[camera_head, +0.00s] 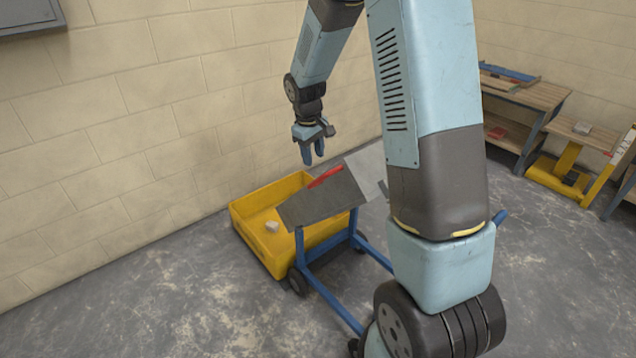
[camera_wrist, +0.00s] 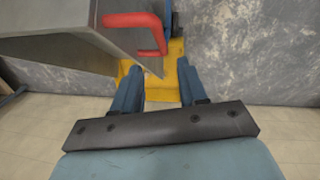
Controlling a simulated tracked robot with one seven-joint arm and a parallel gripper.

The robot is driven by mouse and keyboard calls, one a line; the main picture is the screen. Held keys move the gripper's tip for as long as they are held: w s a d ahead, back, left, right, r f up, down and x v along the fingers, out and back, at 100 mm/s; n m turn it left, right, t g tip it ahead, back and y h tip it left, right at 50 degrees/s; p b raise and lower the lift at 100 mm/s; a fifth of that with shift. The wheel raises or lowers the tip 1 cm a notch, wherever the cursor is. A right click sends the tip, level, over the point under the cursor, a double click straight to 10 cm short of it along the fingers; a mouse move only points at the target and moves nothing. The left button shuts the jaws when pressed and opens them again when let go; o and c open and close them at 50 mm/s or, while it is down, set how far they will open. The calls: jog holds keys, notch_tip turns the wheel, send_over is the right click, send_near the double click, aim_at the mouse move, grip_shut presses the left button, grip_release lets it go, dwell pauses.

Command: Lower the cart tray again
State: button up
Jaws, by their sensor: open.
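The cart tray (camera_head: 322,200) is a grey metal tray, tilted on a blue wheeled frame (camera_head: 330,290), with its lower end over a yellow tub (camera_head: 262,192). A red handle (camera_head: 325,177) is on the tray; it also shows in the wrist view (camera_wrist: 152,30), at the edge of the grey tray (camera_wrist: 60,30). My gripper (camera_head: 313,160) points down, open and empty, above the tub and near the tray's raised side. In the wrist view my gripper (camera_wrist: 157,75) has its two blue fingers apart, with the handle beyond them and not between them. My arm hides part of the cart.
A small pale block (camera_head: 272,226) lies in the tub, which stands by the wall. A workbench (camera_head: 525,95) and a yellow stand (camera_head: 565,165) are at the far right. The floor in front of the tub is clear.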

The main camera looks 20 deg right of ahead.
aim_at(317, 182)
jog(key=f, duration=0.4)
jog(key=d+f, duration=0.1)
jog(key=f, duration=0.6)
jog(key=shift+w+d+f, duration=0.15)
jog(key=shift+w+f, duration=0.15)
jog(key=shift+w, duration=0.1)
jog(key=shift+c, duration=0.2)
grip_shut()
